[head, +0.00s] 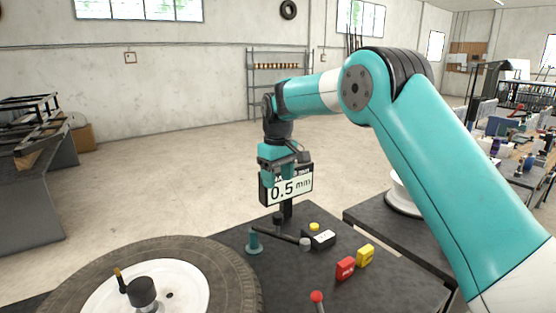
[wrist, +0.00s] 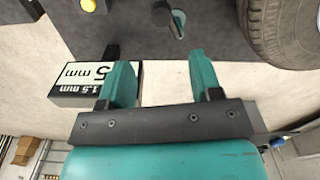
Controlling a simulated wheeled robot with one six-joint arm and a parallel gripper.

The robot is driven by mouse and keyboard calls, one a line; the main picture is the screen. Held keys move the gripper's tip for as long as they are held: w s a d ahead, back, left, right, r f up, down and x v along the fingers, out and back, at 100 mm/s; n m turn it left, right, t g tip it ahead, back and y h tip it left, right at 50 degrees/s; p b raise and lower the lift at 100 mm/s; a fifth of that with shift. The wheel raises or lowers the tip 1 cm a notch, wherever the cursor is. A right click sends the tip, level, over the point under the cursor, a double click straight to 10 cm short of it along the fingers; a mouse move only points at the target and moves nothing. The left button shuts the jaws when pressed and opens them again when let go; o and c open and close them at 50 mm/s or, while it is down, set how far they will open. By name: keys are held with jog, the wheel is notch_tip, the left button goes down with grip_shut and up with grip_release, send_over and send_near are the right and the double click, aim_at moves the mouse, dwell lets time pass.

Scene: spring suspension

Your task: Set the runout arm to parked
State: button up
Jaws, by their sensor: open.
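The runout arm looks to be the thin dark bar (head: 281,236) on the bench, running from near a teal post (head: 254,244) on the left toward a grey round piece (head: 305,244) on the right. A black knob (head: 278,218) stands just behind the bar. In the wrist view a dark knob (wrist: 162,12) and a teal piece show at the top, partly cropped. My gripper (head: 281,181) is open and empty above the far side of the bench, beside the display. Its teal fingers (wrist: 159,82) are spread apart, with nothing between them.
A display (head: 290,186) reading 0.5 mm stands at the bench's back edge, close to my gripper. A tyre (head: 75,270) is at front left. A yellow button (head: 314,227), a red block (head: 346,268), a yellow block (head: 365,256) and a red-tipped lever (head: 317,297) are at the right.

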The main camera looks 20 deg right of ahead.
notch_tip(320, 180, up, 6)
jog(key=shift+r, duration=0.15)
dwell(0.4)
jog(key=s+a+f+y, duration=0.1)
jog(key=s+a, duration=0.2)
jog(key=s, duration=1)
jog(key=s+a+n+y, duration=0.1)
jog(key=s+a, duration=0.2)
jog(key=s, duration=1)
jog(key=s+a+f+n+y, duration=0.1)
jog(key=s+a+y, duration=0.1)
jog(key=s, duration=1.2)
jog(key=shift+a+f, duration=0.3)
jog(key=shift+a, duration=0.25)
jog(key=shift+w, duration=0.1)
